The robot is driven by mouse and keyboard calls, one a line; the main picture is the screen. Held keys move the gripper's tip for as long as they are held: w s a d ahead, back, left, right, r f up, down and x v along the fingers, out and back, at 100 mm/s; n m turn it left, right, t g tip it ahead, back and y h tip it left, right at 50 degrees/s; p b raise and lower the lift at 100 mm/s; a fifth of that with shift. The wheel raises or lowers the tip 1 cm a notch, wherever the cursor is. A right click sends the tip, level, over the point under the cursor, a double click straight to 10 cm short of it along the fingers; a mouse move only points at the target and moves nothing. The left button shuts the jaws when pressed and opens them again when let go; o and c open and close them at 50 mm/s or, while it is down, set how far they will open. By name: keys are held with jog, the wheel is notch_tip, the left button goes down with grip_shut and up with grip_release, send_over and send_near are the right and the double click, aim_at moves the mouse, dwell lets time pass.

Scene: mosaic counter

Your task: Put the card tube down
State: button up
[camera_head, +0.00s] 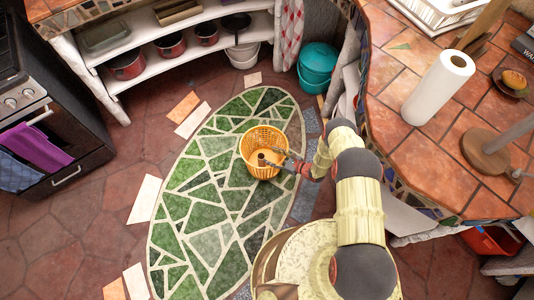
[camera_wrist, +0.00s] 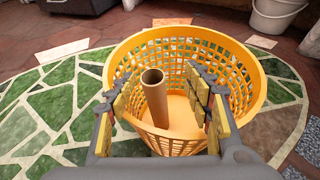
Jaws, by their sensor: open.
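The card tube (camera_wrist: 155,104) is a plain brown hollow cylinder. In the wrist view it stands in a yellow-orange perforated basket (camera_wrist: 248,62), slightly tilted, with its open end up. My gripper (camera_wrist: 165,98) is open, its yellow-padded fingers apart on either side of the tube, the left finger nearer to it. The tube's lower end is partly hidden by the near side of the basket. In the head view the basket (camera_head: 278,137) is on the green mosaic floor, with the small tube (camera_head: 262,158) inside and my gripper (camera_head: 284,160) reaching over its right rim.
A tiled counter (camera_head: 420,130) on the right holds a paper towel roll (camera_head: 438,87). Shelves with red pots (camera_head: 127,65) stand at the back left, beside a dark stove (camera_head: 50,130). A white bucket (camera_head: 243,55) and a teal bin (camera_head: 318,63) stand behind. The mosaic floor (camera_head: 205,225) around the basket is clear.

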jog(key=w+a+r+n+g+y, duration=0.1)
jog(key=w+r+n+g, duration=0.15)
jog(key=r, duration=0.85)
jog(key=w+a+r+n+g+y, duration=0.1)
jog(key=w+r+n, duration=0.3)
jog(key=r, duration=0.7)
jog(key=s+r+n+g+h, duration=0.3)
jog(key=r+n, duration=0.4)
jog(key=r, duration=1.8)
jog(key=s+d+r+n+h, duration=0.2)
jog(key=s+r+n, duration=0.1)
jog(key=s+r, duration=0.6)
jog(key=s+d+r+n+h, duration=0.2)
jog(key=s+d+r+n, duration=0.15)
jog(key=s+r, duration=0.5)
jog(key=s+d+r+n+t+h, duration=0.2)
jog(key=s+d+r, duration=0.3)
jog(key=s, duration=0.3)
jog(key=s+d+r+n+t+h, duration=0.2)
jog(key=s+d+r+n+h, duration=0.1)
jog(key=s, duration=0.6)
jog(key=d+r+h, duration=0.1)
jog(key=d+r, duration=0.1)
jog(key=d, duration=0.1)
jog(key=shift+d+r, duration=0.35)
